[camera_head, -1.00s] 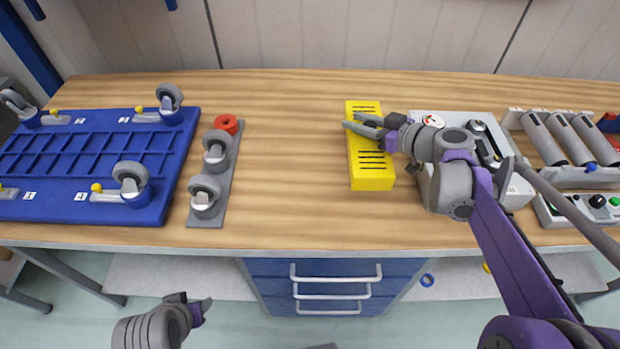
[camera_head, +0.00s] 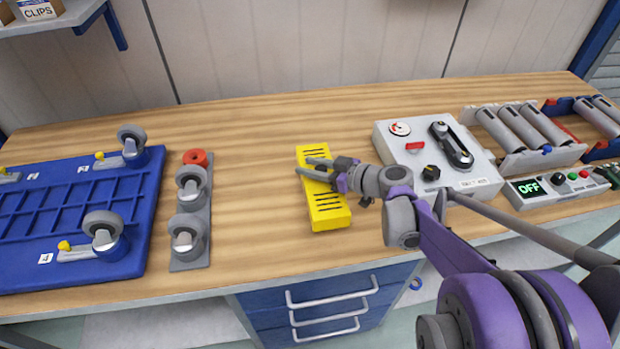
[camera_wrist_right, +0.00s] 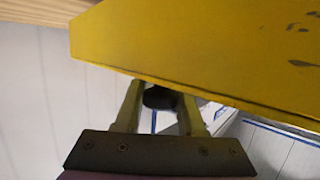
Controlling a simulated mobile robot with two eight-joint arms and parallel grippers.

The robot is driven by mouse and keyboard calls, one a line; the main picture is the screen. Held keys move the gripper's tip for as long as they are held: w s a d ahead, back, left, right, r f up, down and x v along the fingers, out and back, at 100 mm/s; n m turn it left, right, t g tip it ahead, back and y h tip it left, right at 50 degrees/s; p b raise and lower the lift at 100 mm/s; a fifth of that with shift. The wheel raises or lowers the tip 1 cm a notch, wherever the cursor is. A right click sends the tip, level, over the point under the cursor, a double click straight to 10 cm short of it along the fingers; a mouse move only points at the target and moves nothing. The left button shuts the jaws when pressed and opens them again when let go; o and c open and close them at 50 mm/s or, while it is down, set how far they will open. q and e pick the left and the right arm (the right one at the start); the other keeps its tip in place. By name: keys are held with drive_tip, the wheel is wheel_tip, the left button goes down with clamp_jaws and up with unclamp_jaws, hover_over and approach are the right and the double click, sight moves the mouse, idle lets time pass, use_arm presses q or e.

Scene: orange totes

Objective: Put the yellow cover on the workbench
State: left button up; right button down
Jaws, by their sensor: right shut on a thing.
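The yellow cover (camera_head: 328,212) is a long yellow box with dark slots along its top. It is at the middle of the workbench (camera_head: 250,215), left of the grey control box; I cannot tell whether its underside touches the wood. My right gripper (camera_head: 313,169) reaches across it from the right. In the right wrist view, the cover (camera_wrist_right: 200,45) fills the top, and my right gripper (camera_wrist_right: 155,97) is shut on it, with a dark round part between the fingers. The fingers partly hide the cover in the head view. My left gripper is out of view.
The grey control box (camera_head: 468,178) with a dial and lever stands close on the right, with grey cylinders (camera_head: 520,128) beyond. A caster strip (camera_head: 192,250) and blue tray (camera_head: 75,215) are on the left. Bare wood lies between strip and cover.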

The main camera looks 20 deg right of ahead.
drive_tip(key=shift+f, duration=1.65)
drive_tip(key=shift+f+b, duration=0.1)
drive_tip(key=shift+b, duration=0.25)
drive_tip(key=c, duration=0.5)
unclamp_jaws()
drive_tip(key=v, duration=1.2)
drive_tip(key=shift+p, duration=0.4)
